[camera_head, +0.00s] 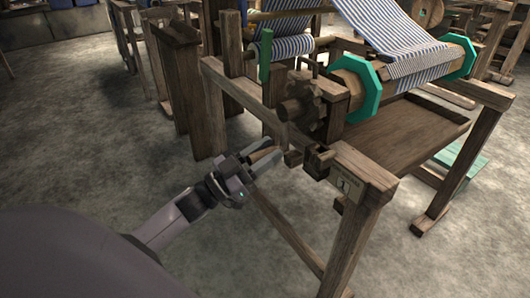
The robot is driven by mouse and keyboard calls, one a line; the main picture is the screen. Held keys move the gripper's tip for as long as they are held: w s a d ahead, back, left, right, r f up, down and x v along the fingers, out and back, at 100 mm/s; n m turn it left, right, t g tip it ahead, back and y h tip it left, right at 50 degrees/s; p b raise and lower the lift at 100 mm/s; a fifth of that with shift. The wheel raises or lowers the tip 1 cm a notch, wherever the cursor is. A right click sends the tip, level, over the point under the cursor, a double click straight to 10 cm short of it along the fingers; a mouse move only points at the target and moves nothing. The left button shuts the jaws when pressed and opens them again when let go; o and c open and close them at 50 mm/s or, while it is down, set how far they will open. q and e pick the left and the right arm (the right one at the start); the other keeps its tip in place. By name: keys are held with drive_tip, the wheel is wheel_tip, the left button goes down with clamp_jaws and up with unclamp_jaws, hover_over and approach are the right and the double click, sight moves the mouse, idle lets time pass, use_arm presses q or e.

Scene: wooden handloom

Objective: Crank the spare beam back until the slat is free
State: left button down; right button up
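A wooden loom (345,155) stands right of centre. My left gripper (266,158) is at its near left side, its fingers on either side of a light wooden crank handle (261,154), apparently closed on it. The handle points toward the wooden block (319,161) at the loom's front corner; how they join is hidden. A toothed wooden wheel (300,102) sits just behind. The cloth beam with teal octagonal ends (359,90) carries blue-and-white striped cloth (390,28). I cannot make out the slat or tell which part is the spare beam. My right gripper is out of view.
A tall wooden panel (186,88) stands behind. The floor (70,150) at left is clear.

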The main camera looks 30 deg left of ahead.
use_arm(q)
drive_tip(key=shift+d+r+n+p, duration=0.15)
drive_tip(key=shift+n+p, duration=0.15)
drive_tip(key=shift+p, duration=0.15)
drive_tip(key=shift+s+d+n+y+p, duration=0.1)
drive_tip(key=shift+d+n+y+p, duration=0.05)
drive_tip(key=shift+n+y+p, duration=0.2)
drive_tip(key=d+n+y+p, duration=0.1)
drive_tip(key=n+y+p, duration=0.1)
drive_tip(key=n+p, duration=0.2)
drive_tip(key=s+d+r+n+t+y+p, duration=0.1)
drive_tip(key=d+n+y+p, duration=0.1)
drive_tip(key=n+p, duration=0.2)
drive_tip(key=s+d+r+n+y+p, duration=0.1)
drive_tip(key=d+n+y+p, duration=0.1)
drive_tip(key=n+p, duration=0.2)
drive_tip(key=shift+r, duration=0.15)
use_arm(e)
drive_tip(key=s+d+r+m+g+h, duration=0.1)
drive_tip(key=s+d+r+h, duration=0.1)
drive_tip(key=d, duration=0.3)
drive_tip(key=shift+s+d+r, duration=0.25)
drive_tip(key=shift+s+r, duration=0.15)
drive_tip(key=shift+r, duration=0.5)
use_arm(q)
drive_tip(key=shift+s, duration=0.1)
drive_tip(key=c, duration=0.9)
unclamp_jaws()
